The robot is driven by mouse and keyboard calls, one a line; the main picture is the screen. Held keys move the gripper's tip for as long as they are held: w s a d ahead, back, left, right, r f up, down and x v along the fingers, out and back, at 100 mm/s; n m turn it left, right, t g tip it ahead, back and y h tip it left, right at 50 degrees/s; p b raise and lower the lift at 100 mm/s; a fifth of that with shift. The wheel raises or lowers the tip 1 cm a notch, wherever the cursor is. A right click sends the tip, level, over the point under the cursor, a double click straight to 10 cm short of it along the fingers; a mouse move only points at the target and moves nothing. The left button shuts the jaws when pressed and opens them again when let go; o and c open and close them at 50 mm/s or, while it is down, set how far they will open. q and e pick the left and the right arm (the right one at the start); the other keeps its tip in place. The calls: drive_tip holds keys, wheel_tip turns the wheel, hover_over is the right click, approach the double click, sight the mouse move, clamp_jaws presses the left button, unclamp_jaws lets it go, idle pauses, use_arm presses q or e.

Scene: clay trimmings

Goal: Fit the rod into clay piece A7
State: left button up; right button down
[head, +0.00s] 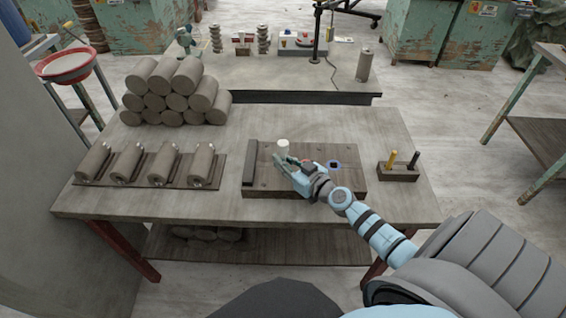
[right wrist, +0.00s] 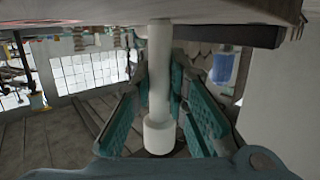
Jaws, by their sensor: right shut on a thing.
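My right gripper (head: 283,163) is over the wooden board (head: 262,187) in the middle of the table. It is shut on a white rod (head: 283,145), whose pale top stands above the fingers. In the right wrist view the white rod (right wrist: 158,75) runs between the teal fingers, with a wider collar at its lower end. Several grey clay cylinders lie in a row on a rack (head: 80,178) at the left, and more are in a stack (head: 172,90) behind. I cannot read any label, so I cannot tell which is A7. My left gripper is out of view.
A dark block (head: 397,174) with a yellow and a black peg stands right of the board. The board carries a blue-rimmed spot (head: 333,165) and a dark bar (head: 250,160) at its left end. The table's front strip (head: 200,208) is clear.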

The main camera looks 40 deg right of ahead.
drive_tip(key=c, duration=1.6)
unclamp_jaws()
